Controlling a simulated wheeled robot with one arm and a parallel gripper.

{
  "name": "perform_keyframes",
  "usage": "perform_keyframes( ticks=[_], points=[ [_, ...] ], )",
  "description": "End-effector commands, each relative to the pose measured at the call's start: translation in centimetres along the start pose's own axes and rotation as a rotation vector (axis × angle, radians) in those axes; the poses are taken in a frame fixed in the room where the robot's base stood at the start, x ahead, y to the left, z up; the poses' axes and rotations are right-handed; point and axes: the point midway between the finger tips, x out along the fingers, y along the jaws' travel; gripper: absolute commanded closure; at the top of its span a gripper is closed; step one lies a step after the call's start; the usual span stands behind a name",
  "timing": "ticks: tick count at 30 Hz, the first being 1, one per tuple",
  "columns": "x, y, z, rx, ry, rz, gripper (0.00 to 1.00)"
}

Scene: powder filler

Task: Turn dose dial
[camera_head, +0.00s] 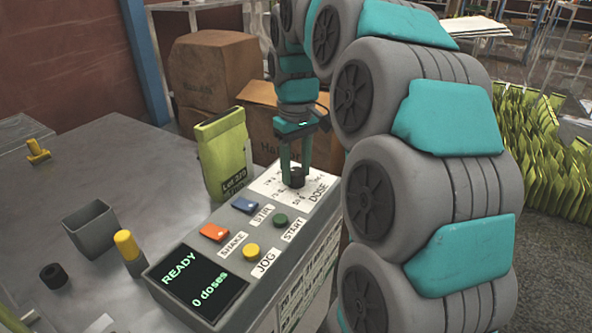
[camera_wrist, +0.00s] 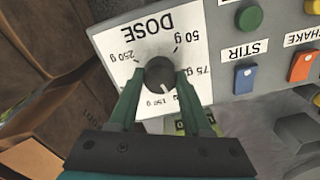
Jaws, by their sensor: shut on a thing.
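The dose dial is a dark round knob (camera_wrist: 160,72) on a white plate (camera_wrist: 112,42) marked DOSE, with gram labels around it. In the wrist view the plate reads upside down. My gripper (camera_wrist: 161,80) has one green finger on each side of the knob and is shut on it. A small white mark on the knob points toward my gripper, near the 150 g label. The fingers hide part of the lower scale. In the head view the dial (camera_head: 297,179) sits at the panel's far end, under my downward-pointing gripper (camera_head: 296,165).
The panel has a blue STIR switch (camera_head: 244,205), green START button (camera_head: 281,221), orange SHAKE switch (camera_head: 214,232), yellow JOG button (camera_head: 251,251) and a screen (camera_head: 198,283) reading READY, 0 doses. A lime bag (camera_head: 224,155) stands close beside the panel; cardboard boxes (camera_head: 212,70) stand behind.

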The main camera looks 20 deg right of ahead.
Motion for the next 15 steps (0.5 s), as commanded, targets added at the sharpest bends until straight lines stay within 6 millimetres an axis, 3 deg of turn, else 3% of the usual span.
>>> perform_keyframes(
  ticks=[15],
  points=[
    [0.01, 0.09, 0.00, 0.490, 0.001, 0.002, 1.00]
  ],
)
